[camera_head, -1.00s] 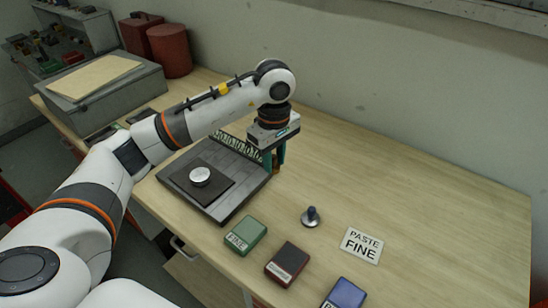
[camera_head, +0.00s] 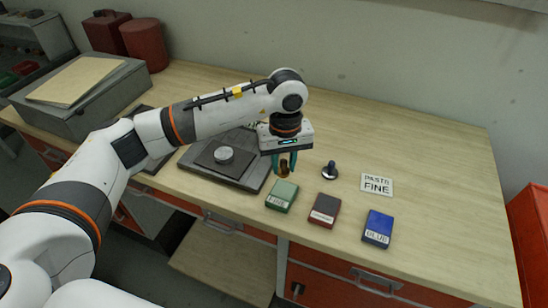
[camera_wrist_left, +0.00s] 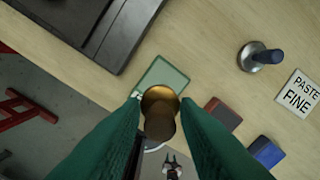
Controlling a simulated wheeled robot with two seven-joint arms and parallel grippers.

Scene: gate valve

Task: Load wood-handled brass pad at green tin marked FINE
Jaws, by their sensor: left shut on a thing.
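My left gripper (camera_head: 284,163) is shut on the wood-handled brass pad (camera_head: 284,170) and holds it above the bench, just behind the green tin. In the left wrist view the round brass-brown pad (camera_wrist_left: 160,104) sits between the green fingers and overlaps the tin. The green tin (camera_head: 282,196) lies near the bench's front edge; its label is too small to read. It also shows in the left wrist view (camera_wrist_left: 163,76). A white card reading PASTE FINE (camera_head: 377,184) lies on the bench to the right. My right gripper is not in view.
A dark red tin (camera_head: 325,210) and a blue tin (camera_head: 378,228) lie right of the green one. A blue-handled metal pad (camera_head: 329,169) stands behind them. A dark tray (camera_head: 202,176) with a metal disc (camera_head: 223,155) is at left.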

